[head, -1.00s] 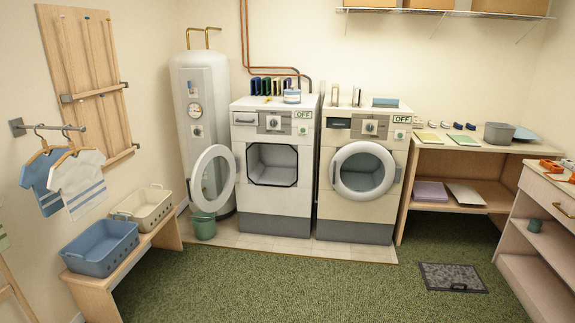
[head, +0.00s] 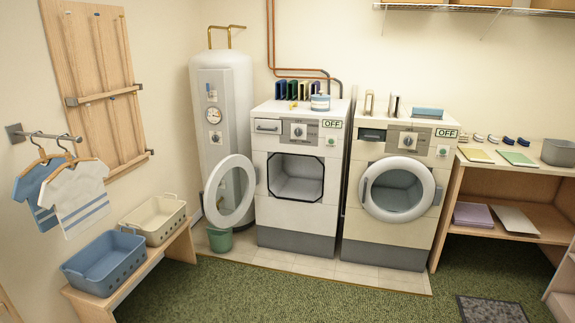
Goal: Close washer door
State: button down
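The left machine (head: 290,218) has its round door (head: 230,192) swung wide open to the left. The door has a white ring and a clear middle, and hangs in front of the water heater. The machine's dark-edged square opening (head: 296,178) is uncovered and looks empty. The right machine (head: 395,240) has its round door (head: 398,190) shut. Both panels show an OFF sign. I cannot tell from labels which machine is the washer. My gripper is not in view.
A water heater (head: 222,105) and a green bucket (head: 220,239) stand by the open door. A bench at left holds a blue basket (head: 103,263) and a cream basket (head: 153,219). A shelf table (head: 500,185) stands at right.

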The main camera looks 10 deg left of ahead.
aim_at(210, 210)
jog(key=u, duration=0.3)
jog(key=i, duration=0.85)
jog(key=u, duration=0.7)
jog(key=i, duration=0.65)
jog(key=u, duration=1.05)
jog(key=i, duration=1.05)
jog(key=u, duration=0.5)
